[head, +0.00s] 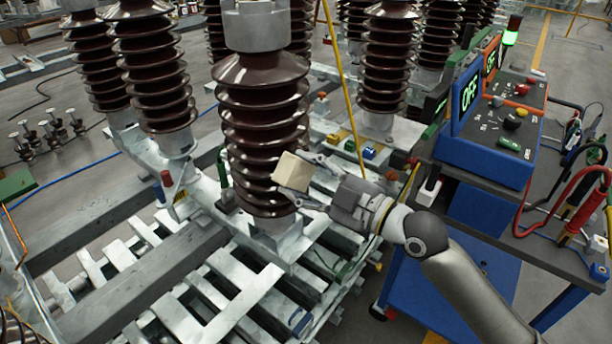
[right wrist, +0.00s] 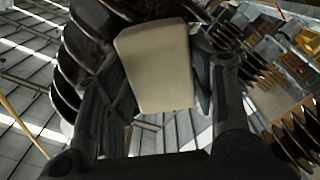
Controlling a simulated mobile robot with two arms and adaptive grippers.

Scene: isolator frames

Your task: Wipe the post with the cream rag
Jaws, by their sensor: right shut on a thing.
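The post (head: 262,125) is a brown ribbed insulator column with a grey metal cap and base, standing upright in the middle of the head view. The cream rag (head: 293,171) looks like a folded block. My right gripper (head: 296,180) is shut on it, at the lower right side of the post's ribs. In the right wrist view the rag (right wrist: 155,65) sits between the two fingers, with the post's dark ribs (right wrist: 85,60) close behind it. I cannot tell whether the rag touches the ribs. My left gripper is not in view.
More ribbed posts (head: 150,75) stand at left and behind. A blue cart (head: 480,180) with a display reading OFF, knobs and cables stands at right, near my right arm. A yellow pole (head: 343,85) rises just behind the post. Grey metal beams (head: 120,225) lie below.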

